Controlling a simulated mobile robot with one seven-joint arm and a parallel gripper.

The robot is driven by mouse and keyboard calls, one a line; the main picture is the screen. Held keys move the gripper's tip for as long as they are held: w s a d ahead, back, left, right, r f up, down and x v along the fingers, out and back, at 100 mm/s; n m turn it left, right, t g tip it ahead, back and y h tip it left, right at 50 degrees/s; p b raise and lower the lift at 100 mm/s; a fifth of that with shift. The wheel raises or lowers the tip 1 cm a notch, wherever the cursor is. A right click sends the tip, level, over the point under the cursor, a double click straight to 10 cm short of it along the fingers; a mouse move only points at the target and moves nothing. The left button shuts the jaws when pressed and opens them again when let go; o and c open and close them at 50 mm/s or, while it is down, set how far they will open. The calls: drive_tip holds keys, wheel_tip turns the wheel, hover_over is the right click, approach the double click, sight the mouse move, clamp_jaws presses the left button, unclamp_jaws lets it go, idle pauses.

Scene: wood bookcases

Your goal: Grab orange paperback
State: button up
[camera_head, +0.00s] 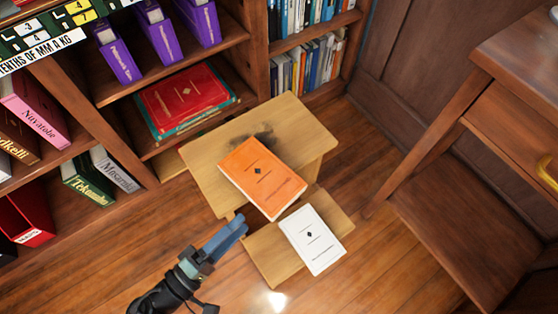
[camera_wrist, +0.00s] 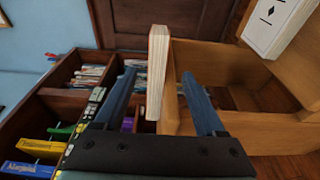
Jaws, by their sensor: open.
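The orange paperback (camera_head: 262,178) lies flat, cover up, on the top of a wooden step stool (camera_head: 310,125). Its near end reaches the edge of the top, above the lower step. My gripper (camera_head: 240,222) is open and empty, just left of the book's near end. In the wrist view, the paperback (camera_wrist: 157,70) shows edge-on, its pale pages and thin orange cover lined up between the two blue fingers of my gripper (camera_wrist: 158,75). I see no contact, and cannot tell how far the fingertips are from it.
A white book (camera_head: 313,238) lies on the lower step, close to the orange one; it also shows in the wrist view (camera_wrist: 275,25). A bookcase (camera_head: 225,45) with purple and red books stands behind and left. A wooden desk (camera_head: 460,130) stands right. Floor (camera_head: 390,260) is clear in front.

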sight(259, 208)
drive_tip(key=b+x, duration=0.1)
drive_tip(key=x, duration=0.6)
drive_tip(key=shift+s+d, duration=0.1)
drive_tip(key=b+x, duration=0.2)
drive_tip(key=x, duration=0.3)
drive_tip(key=shift+d+r, duration=0.2)
drive_tip(key=shift+d, duration=0.15)
clamp_jaws()
